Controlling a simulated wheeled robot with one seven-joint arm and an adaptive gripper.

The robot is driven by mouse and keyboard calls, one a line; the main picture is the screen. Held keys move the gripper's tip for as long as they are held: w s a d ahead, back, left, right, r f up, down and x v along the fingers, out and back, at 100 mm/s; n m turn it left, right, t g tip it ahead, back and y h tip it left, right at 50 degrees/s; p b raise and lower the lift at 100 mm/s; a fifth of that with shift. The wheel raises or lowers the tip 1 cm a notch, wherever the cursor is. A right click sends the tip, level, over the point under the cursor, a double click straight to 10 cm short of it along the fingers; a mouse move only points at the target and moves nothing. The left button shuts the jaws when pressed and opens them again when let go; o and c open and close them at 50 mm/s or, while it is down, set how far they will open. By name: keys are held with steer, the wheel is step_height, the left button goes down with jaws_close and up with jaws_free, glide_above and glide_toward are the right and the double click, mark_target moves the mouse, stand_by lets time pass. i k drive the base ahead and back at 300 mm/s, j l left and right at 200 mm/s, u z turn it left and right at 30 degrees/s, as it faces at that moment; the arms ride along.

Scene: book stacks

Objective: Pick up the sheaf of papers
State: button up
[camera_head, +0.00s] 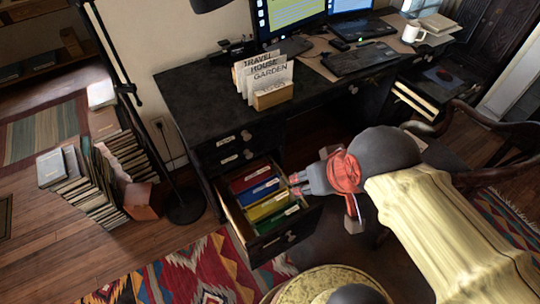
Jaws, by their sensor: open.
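Upright white papers (268,80), with cards lettered TRAVEL, HOUSE and GARDEN, stand in a small wooden holder (273,97) on the dark desk. They are the clearest match for the sheaf, though I cannot tell for certain that they are it. My gripper (325,204), with red and grey parts, is open and empty. It is below and to the right of the papers, in front of the desk and at the right side of the open drawer (288,232). It is apart from the papers. The lower part of the papers is hidden by the holder.
The drawer holds red, blue, yellow and green folders (262,196). A floor lamp (184,209) and book stacks (80,185) are left. A wooden chair (500,125) is right.

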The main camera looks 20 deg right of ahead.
mark_target(261, 79)
steer(key=l+u, duration=0.45)
steer(key=l, duration=0.35)
steer(key=k+l+u, duration=0.1)
steer(key=l+u, duration=0.35)
steer(key=l, duration=0.35)
